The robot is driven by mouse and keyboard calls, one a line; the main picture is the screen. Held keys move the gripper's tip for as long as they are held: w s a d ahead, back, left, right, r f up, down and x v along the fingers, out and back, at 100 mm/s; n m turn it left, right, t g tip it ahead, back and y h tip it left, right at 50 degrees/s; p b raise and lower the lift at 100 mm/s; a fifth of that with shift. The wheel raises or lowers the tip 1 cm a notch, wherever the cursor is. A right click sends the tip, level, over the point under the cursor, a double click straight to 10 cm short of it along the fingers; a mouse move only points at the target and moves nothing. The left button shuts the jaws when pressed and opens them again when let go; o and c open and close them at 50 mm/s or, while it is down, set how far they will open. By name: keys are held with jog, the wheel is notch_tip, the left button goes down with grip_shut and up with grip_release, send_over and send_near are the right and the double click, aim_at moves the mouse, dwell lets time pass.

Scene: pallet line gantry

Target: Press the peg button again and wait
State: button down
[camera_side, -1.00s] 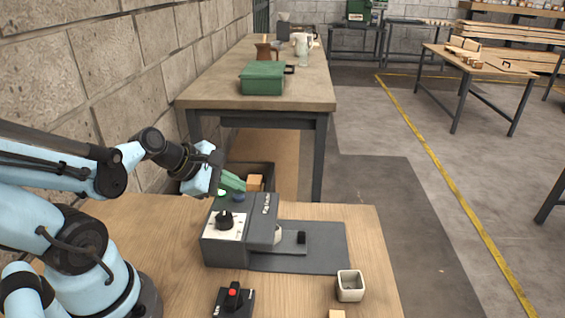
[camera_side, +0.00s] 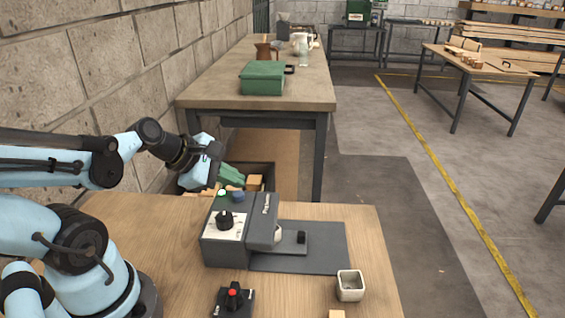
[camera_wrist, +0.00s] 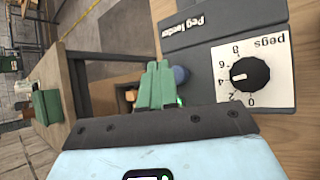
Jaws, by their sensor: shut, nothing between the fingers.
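The peg feeder (camera_side: 262,215) is a dark grey box on the wooden table. Its blue button (camera_side: 238,195) stands on top at the back, next to a small pale green lamp (camera_side: 222,193). The blue button also shows in the wrist view (camera_wrist: 181,75), right beside my fingers. A black dial (camera_wrist: 250,74) on a white scale marked "pegs" has its pointer near 4. My gripper (camera_side: 236,180) has green fingers, shut and empty, just above and behind the button, seemingly apart from it. The fingers also show in the wrist view (camera_wrist: 158,85).
A dark bin (camera_side: 265,168) with a wooden block stands behind the feeder. A grey plate (camera_side: 325,247) lies to its right, with a white round object partly hidden at the feeder's side. A white cup (camera_side: 350,286) and a red-button box (camera_side: 232,302) stand in front.

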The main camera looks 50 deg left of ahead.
aim_at(234, 195)
jog(key=shift+r, duration=2.5)
jog(key=d+m, duration=0.1)
jog(key=m, duration=0.2)
jog(key=f+m, duration=0.1)
jog(key=m, duration=0.2)
jog(key=d+m+g, duration=0.1)
jog(key=m, duration=0.3)
jog(key=shift+d+f, duration=0.25)
jog(key=shift+d, duration=0.05)
jog(key=m, duration=0.3)
jog(key=shift+d+f, duration=0.2)
jog(key=shift+d, duration=0.1)
jog(key=m, duration=0.4)
jog(key=d+m, duration=0.1)
jog(key=m, duration=0.1)
jog(key=shift+d+f+g+y, duration=0.1)
jog(key=shift+f+g+y, duration=0.15)
jog(key=shift+g+y, duration=0.15)
jog(key=m, duration=0.4)
jog(key=d+m, duration=0.1)
jog(key=m, duration=0.1)
jog(key=shift+y, duration=0.3)
